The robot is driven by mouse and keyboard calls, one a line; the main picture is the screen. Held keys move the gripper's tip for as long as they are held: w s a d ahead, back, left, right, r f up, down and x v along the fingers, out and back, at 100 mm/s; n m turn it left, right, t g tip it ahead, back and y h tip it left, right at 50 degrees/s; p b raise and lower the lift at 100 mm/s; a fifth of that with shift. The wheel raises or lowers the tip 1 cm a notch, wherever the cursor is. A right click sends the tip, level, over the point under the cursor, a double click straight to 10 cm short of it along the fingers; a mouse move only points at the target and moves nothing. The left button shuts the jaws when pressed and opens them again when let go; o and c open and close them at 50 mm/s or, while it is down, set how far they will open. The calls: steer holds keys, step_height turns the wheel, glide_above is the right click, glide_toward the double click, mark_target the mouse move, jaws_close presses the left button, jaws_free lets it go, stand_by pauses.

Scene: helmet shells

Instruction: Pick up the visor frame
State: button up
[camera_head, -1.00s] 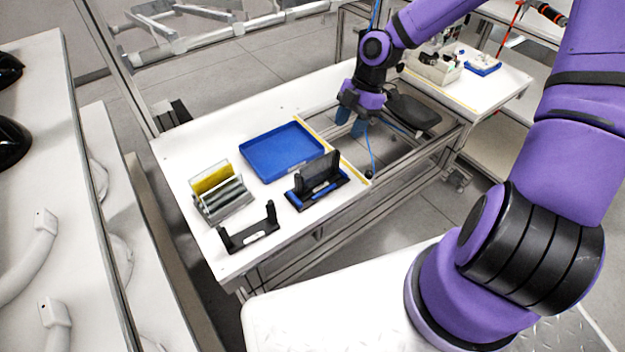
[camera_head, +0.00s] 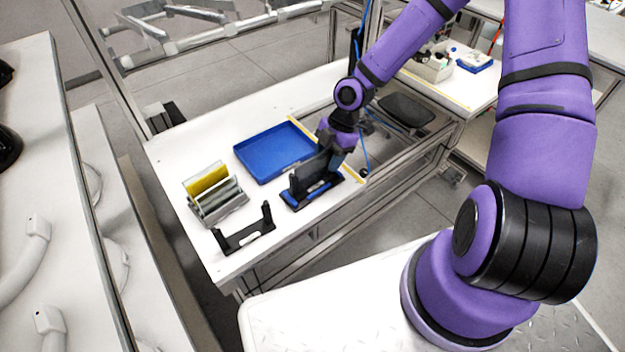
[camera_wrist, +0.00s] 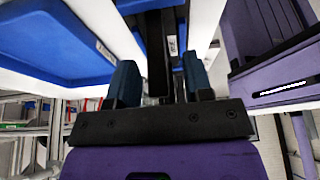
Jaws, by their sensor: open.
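The visor frame appears to be the dark upright piece (camera_head: 303,178) standing in a black and blue holder (camera_head: 322,191) at the front right of the white table. My gripper (camera_head: 337,158) is at the right end of this piece, partly in front of it. In the wrist view my gripper (camera_wrist: 161,82) is open, with one blue finger on each side of a narrow dark upright part (camera_wrist: 158,50). Gaps show between the fingers and that part. The lower part of the piece is hidden in the holder.
A blue tray (camera_head: 262,166) lies just behind the holder. A rack with yellow and clear plates (camera_head: 215,195) stands to the left. An empty black stand (camera_head: 245,236) is at the table's front edge. An open frame section with a black seat-like pad (camera_head: 407,109) lies to the right.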

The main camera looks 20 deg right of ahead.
steer(key=shift+a+f, duration=0.1)
steer(key=shift+f, duration=0.1)
steer(key=shift+c, duration=0.4)
jaws_close()
steer(key=shift+r, duration=0.15)
